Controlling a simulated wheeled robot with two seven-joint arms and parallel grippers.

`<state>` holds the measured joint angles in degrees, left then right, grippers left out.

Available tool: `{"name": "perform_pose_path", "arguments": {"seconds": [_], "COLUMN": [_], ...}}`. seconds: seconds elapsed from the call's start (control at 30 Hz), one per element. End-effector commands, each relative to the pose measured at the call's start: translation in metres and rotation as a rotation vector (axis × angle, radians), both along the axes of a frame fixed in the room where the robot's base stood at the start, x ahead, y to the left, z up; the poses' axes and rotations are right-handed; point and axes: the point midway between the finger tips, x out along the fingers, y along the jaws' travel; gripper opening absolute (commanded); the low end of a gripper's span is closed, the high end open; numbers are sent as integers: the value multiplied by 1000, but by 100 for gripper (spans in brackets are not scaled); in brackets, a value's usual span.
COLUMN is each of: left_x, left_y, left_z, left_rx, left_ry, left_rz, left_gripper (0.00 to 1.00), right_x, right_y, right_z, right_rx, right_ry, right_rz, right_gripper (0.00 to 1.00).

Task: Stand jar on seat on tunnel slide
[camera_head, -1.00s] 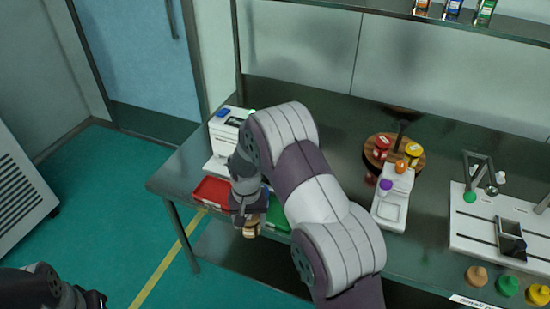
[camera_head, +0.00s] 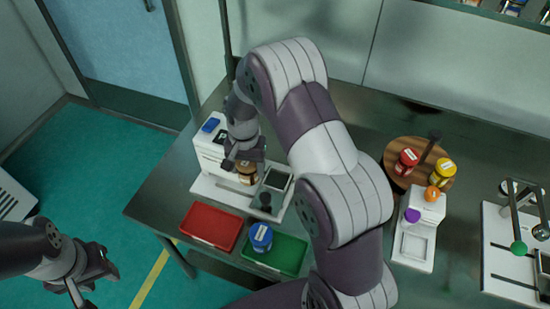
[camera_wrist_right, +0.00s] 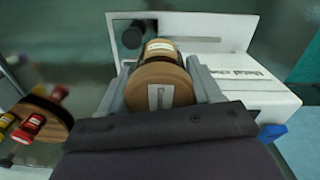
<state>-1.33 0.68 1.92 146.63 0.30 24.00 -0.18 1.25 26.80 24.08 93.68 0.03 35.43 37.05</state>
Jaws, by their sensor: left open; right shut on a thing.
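My right gripper (camera_head: 243,158) is shut on a jar with a wooden-brown lid (camera_head: 247,172). In the right wrist view the jar's labelled round lid (camera_wrist_right: 158,88) sits between the two fingers. The jar is over the base of a white instrument (camera_head: 212,150), close to its upright body; I cannot tell whether it touches the base. I cannot tell which part is the seat. My left gripper (camera_head: 90,285) is open and empty over the floor, away from the table.
A red tray (camera_head: 210,226) and a green tray (camera_head: 285,253) lie in front, with a blue-lidded jar (camera_head: 261,237) at the green tray. A round wooden stand (camera_head: 400,175) holds red and yellow jars. A small white device (camera_head: 413,245) stands right of my right arm.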

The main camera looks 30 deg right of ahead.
Motion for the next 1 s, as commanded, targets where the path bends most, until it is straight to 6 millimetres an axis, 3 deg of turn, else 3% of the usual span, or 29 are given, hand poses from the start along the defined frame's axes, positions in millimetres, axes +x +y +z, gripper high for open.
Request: {"name": "perform_pose_path", "arguments": {"seconds": [0.5, 0.8, 1.0], "left_x": [0, 0, 0], "left_y": [0, 0, 0], "left_z": [25, 37, 36], "left_rx": [0, 0, 0], "left_ry": [0, 0, 0], "left_rz": [0, 0, 0], "left_gripper": [43, 43, 43], "right_x": [31, 32, 33], "right_y": [-101, -106, -106], "right_z": [-63, -104, -108], "right_rx": [0, 0, -1], "right_ry": [1, 2, -1], "right_rz": [-2, 0, -1], "right_gripper": [31, 31, 31]}}
